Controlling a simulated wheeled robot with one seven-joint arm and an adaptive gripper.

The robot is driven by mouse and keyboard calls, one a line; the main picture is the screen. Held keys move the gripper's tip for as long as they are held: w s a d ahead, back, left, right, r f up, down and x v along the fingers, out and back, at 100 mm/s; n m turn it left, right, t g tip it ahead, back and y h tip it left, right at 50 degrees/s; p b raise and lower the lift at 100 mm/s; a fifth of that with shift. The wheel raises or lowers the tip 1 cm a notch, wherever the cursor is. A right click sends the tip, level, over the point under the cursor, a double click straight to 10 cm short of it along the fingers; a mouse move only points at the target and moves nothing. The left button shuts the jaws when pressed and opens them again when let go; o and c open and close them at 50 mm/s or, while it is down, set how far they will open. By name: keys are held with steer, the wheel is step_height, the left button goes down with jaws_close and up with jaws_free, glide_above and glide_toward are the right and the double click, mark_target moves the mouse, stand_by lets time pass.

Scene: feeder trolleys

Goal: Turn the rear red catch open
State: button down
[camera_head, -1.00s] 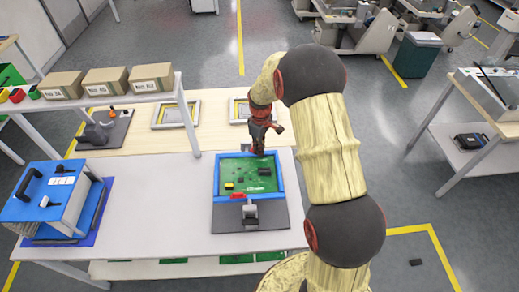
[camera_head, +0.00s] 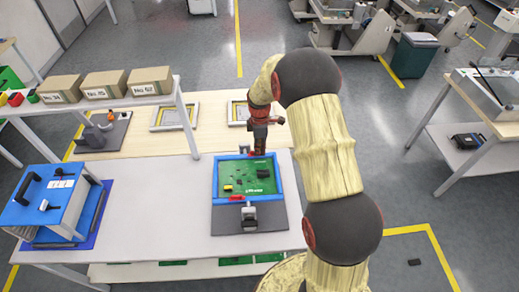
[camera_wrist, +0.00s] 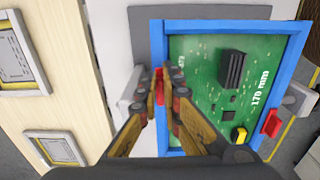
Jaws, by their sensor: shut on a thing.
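A green circuit board (camera_head: 246,178) lies in a blue frame (camera_head: 216,180) on a dark grey base. In the wrist view the board (camera_wrist: 205,70) and blue frame (camera_wrist: 235,25) also show. The rear red catch (camera_wrist: 159,88) sits on the frame's edge, between my gripper's fingers and partly hidden by them. My gripper (camera_wrist: 167,80) is shut on this catch. In the head view my gripper (camera_head: 258,152) reaches down at the frame's rear edge. The front red catch (camera_head: 237,198) is on the near edge, and it shows at the right of the wrist view (camera_wrist: 271,123).
A blue case (camera_head: 50,205) stands at the left of the white table (camera_head: 150,220). A shelf with several cardboard boxes (camera_head: 104,84) rises behind it. The white table between case and fixture is clear.

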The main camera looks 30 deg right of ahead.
steer(key=shift+w, duration=0.1)
stand_by(0.3)
steer(key=c, duration=2)
jaws_free()
step_height(320, 180, up, 12)
